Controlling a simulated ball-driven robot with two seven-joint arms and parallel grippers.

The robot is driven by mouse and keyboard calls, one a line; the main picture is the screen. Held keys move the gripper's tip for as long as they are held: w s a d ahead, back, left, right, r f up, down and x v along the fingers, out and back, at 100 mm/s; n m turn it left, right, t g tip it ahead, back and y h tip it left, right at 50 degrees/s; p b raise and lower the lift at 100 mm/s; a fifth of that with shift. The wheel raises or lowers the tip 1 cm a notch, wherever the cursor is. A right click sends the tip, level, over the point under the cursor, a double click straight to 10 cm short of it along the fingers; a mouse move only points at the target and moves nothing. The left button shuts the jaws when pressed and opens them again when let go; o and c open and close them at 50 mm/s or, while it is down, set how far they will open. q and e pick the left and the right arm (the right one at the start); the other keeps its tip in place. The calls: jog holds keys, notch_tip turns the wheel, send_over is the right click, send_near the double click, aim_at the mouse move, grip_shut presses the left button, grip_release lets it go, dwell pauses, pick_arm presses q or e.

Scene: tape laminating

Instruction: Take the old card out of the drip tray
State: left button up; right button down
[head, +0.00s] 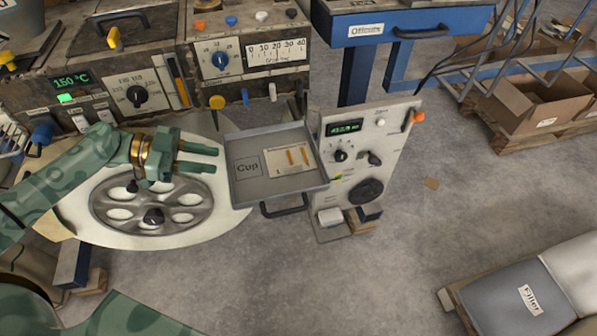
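The drip tray (280,192) is a grey, shallow, open tray in the middle of the head view, with a dark handle at its front. A pale card (279,164) with two orange bars lies flat in its right half. A square marked "Cup" (247,167) is on the left half of the tray floor and looks empty. My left gripper (216,160) comes in from the left, just left of the tray's left wall. Its two green fingers point right, apart, with nothing between them. My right gripper is not in view.
A round pale table with a spoked metal wheel (152,204) lies below my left arm. A panel with dials (365,160) stands right of the tray. Machine fronts with knobs (138,95) line the back. The concrete floor (400,260) at right is mostly clear.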

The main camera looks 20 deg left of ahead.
pick_arm(q)
jog(key=b, duration=0.1)
send_near(280, 173)
jog(key=d, duration=0.2)
jog(key=w+d+r, duration=0.1)
jog(key=shift+w+d, duration=0.1)
jog(key=shift+d, duration=0.2)
jog(key=x, duration=0.6)
jog(key=shift+w+r+b, duration=0.25)
jog(key=shift+r+b, duration=0.05)
jog(key=shift+b, duration=0.1)
grip_shut()
